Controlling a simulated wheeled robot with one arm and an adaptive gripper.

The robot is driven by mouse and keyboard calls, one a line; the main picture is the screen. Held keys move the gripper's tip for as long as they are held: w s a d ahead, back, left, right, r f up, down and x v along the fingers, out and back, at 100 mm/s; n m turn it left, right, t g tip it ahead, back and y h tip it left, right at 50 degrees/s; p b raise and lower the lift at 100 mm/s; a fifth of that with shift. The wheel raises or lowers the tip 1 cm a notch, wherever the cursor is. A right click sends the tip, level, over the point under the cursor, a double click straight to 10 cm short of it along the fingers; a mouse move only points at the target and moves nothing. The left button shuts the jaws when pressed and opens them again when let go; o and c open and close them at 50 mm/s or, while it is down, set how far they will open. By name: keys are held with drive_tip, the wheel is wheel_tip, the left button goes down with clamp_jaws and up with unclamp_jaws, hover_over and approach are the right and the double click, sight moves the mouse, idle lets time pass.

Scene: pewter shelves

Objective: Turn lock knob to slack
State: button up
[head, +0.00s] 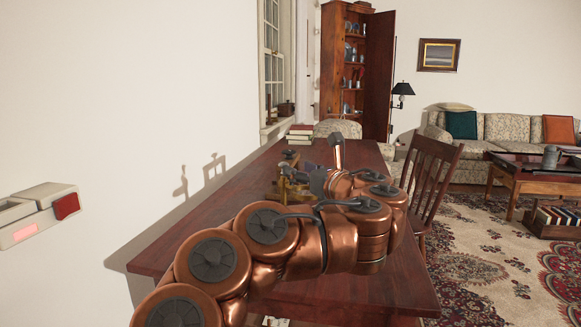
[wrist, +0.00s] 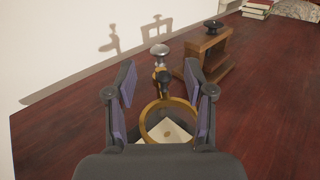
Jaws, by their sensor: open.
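My gripper (wrist: 159,82) is open, with its two purple-padded fingers apart. Between and just beyond the fingers in the wrist view stands a brass device with a large ring (wrist: 142,126). A small dark knob (wrist: 163,80) stands above the ring's far edge, between the fingertips, with no clear contact. A silver round knob (wrist: 159,49) stands just behind it. I cannot tell which of these is the lock knob. In the head view the brass device (head: 286,188) is on the table, partly hidden by my gripper (head: 312,180) and arm.
A small wooden stand (wrist: 205,50) with a dark knob (wrist: 213,26) on top is behind and right of the device. Books (head: 300,131) lie at the table's far end. The wall is close on the left. A wooden chair (head: 432,180) stands at the right. The table (wrist: 265,110) is bare on the right.

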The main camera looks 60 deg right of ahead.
drive_tip(key=shift+v, duration=2.4)
